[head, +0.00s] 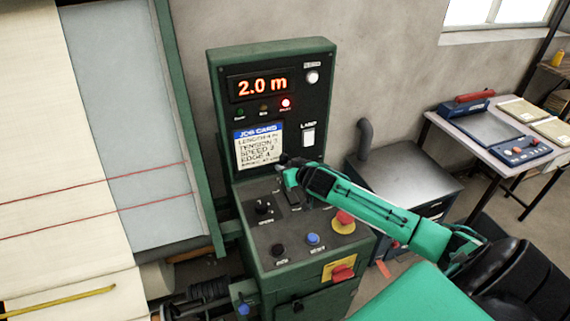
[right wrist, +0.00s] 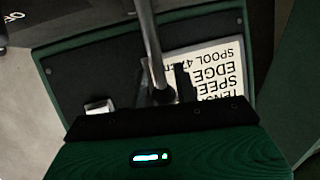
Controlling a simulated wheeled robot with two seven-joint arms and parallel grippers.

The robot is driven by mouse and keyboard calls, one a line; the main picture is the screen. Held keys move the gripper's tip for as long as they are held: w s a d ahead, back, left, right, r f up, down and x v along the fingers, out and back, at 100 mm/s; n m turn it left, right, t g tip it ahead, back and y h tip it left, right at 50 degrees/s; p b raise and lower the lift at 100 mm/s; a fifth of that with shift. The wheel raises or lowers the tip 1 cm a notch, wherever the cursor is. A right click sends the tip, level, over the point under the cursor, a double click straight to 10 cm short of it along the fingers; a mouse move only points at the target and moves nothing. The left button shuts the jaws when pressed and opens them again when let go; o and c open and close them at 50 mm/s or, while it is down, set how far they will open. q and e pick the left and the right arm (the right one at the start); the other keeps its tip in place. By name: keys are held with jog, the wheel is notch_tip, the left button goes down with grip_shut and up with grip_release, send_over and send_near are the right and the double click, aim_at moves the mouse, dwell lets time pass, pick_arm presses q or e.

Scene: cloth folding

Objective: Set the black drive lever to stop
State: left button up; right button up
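The green control console (head: 298,258) stands in the middle of the head view. My right gripper (head: 285,164) is over its sloping panel, just below the job card. In the right wrist view a metal lever shaft (right wrist: 151,45) runs down to a dark knob (right wrist: 165,96) between the two close-set fingers, which look shut on it. I take this as the black drive lever; in the head view the gripper and forearm largely hide it. Its position marks cannot be read. My left gripper is not in view.
The panel also has a black selector (head: 263,207), a black knob (head: 278,250), a blue button (head: 313,239) and a red mushroom button (head: 344,217). The display (head: 262,85) reads 2.0 m and a red light (head: 286,103) glows. A job card (head: 259,147) is beside the lamp switch (head: 308,135).

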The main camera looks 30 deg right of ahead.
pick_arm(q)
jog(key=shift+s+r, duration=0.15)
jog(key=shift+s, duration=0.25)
pick_arm(e)
jog(key=shift+w+f, duration=0.15)
jog(key=shift+w, duration=0.3)
